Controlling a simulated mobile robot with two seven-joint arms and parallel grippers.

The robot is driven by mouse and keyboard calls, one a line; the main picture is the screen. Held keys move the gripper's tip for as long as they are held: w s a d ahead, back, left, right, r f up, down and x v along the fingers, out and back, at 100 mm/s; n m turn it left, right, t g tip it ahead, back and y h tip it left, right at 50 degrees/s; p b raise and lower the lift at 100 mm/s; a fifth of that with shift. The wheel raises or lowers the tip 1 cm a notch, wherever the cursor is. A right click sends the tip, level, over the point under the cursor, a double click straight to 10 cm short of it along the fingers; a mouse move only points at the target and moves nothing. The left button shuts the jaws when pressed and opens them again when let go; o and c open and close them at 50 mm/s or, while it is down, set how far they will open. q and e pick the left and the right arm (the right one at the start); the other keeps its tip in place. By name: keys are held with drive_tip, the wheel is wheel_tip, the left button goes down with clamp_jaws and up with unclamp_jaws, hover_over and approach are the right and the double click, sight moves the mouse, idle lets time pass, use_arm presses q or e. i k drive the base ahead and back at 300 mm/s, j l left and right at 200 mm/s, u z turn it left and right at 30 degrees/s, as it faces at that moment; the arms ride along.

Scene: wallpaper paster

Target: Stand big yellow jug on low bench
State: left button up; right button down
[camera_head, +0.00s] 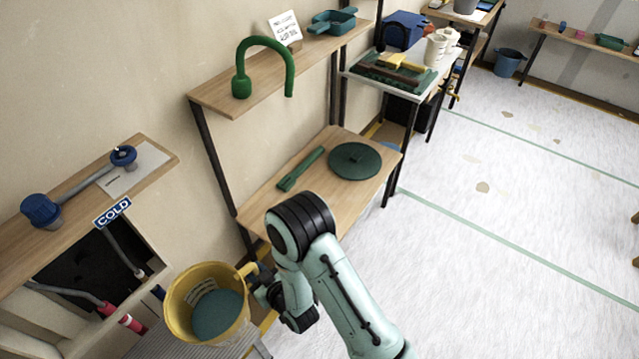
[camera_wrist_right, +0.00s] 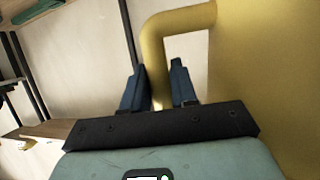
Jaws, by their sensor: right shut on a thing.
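The big yellow jug (camera_head: 176,308) is upright or nearly so at the lower left of the head view, with a teal surface visible inside. My right gripper (camera_head: 262,284) is at its right side, shut on the handle (camera_head: 247,269). In the right wrist view, the jug's yellow wall (camera_wrist_right: 265,85) fills the right side, and the handle (camera_wrist_right: 152,50) passes down between the two dark fingers (camera_wrist_right: 158,92). A low grey ribbed surface (camera_head: 150,346), perhaps the low bench, shows below the jug. Whether the jug touches it cannot be told. My left gripper is out of view.
A wooden shelf (camera_head: 50,235) with blue valves and a COLD sign (camera_head: 112,212) is left of the jug. Pipes (camera_head: 75,295) run below it. A wooden shelf (camera_head: 270,200) with a green lid (camera_head: 355,160) stands behind my right arm. The floor at right is clear.

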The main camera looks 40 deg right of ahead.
sight(326, 184)
drive_tip(key=l+u, duration=0.15)
drive_tip(key=l, duration=0.5)
drive_tip(key=l+u, duration=0.15)
drive_tip(key=l, duration=0.5)
drive_tip(key=l+u, duration=0.15)
drive_tip(key=l, duration=0.55)
drive_tip(key=l+u, duration=0.15)
drive_tip(key=l, duration=0.5)
drive_tip(key=k+l+u, duration=0.15)
drive_tip(key=l, duration=0.5)
drive_tip(key=l+u, duration=0.15)
drive_tip(key=l, duration=0.5)
drive_tip(key=k, duration=0.05)
